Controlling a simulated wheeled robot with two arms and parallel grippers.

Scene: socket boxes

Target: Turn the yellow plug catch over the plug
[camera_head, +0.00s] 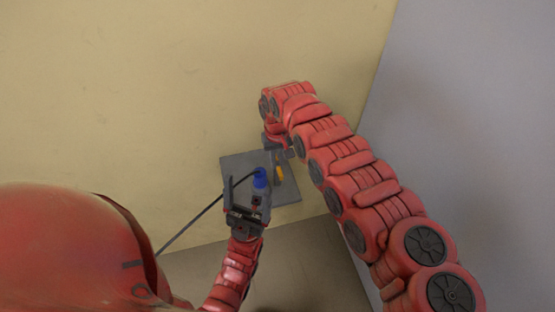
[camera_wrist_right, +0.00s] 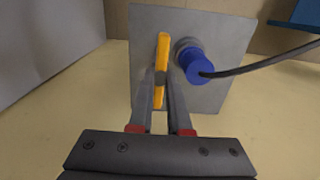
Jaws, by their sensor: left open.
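The blue plug (camera_wrist_right: 196,66) sits in a round grey socket on a grey panel (camera_wrist_right: 222,97), with a black cable leading right. The yellow catch (camera_wrist_right: 163,48) stands upright just left of the plug in the right wrist view, beside it and not over it. My right gripper (camera_wrist_right: 162,76) has its fingers close on both sides of the catch's middle and appears shut on it. In the head view the catch (camera_head: 279,173) shows below my right gripper. My left gripper (camera_head: 247,204) is open, in line with the plug (camera_head: 260,179), and hides part of the panel.
The cable (camera_head: 190,225) runs from the plug down to the left in the head view. A grey wall (camera_head: 470,100) stands close to the right of my right arm. The yellowish surface (camera_head: 150,90) around the panel is clear.

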